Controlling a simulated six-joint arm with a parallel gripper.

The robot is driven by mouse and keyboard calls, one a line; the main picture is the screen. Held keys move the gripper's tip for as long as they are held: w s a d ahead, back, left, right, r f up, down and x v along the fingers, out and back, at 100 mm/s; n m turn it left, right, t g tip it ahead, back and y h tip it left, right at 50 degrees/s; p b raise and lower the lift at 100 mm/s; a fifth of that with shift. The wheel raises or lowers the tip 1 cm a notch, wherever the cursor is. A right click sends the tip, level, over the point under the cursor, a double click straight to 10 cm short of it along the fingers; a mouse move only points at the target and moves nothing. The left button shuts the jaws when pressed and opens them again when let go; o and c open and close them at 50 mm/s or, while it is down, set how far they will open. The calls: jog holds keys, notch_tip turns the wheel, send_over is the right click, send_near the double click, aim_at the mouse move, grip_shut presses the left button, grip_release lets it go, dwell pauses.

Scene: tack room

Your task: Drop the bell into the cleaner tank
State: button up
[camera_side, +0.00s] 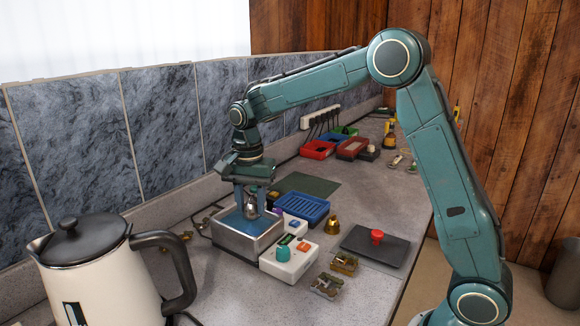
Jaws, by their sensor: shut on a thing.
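The cleaner tank (238,246) is a metal box with a blue inside, left of centre in the side view. My gripper (252,189) points down over it, shut on a small silver-grey bell (251,209). The bell hangs upright within the outline of the tank's blue opening. I cannot tell whether it touches the liquid or is just above it. The gripper's fingers hide the bell's top. A second, brass-coloured bell (332,225) stands on the counter to the right of the tank.
A white control box (289,262) with a teal knob adjoins the tank's right side. A blue ribbed tray (303,207) and green mat (306,184) lie behind. A dark plate (375,247) with a red knob lies right. A large kettle (100,270) stands front left.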

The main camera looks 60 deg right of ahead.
jog(key=shift+f, duration=0.1)
jog(key=o, duration=1.1)
jog(key=shift+c, duration=0.2)
notch_tip(320, 180, up, 14)
jog(key=shift+s, duration=0.1)
dwell(0.5)
jog(key=s+a+r+n+t, duration=0.1)
jog(key=s+r+n+t, duration=0.15)
jog(key=s+n, duration=0.9)
jog(key=s+f+n+t, duration=0.1)
jog(key=s+f, duration=0.3)
jog(key=s, duration=0.4)
jog(key=s+f+n+t, duration=0.1)
jog(key=s+f, duration=0.3)
jog(key=s, duration=0.5)
jog(key=shift+a+t, duration=0.2)
jog(key=shift+t, duration=0.35)
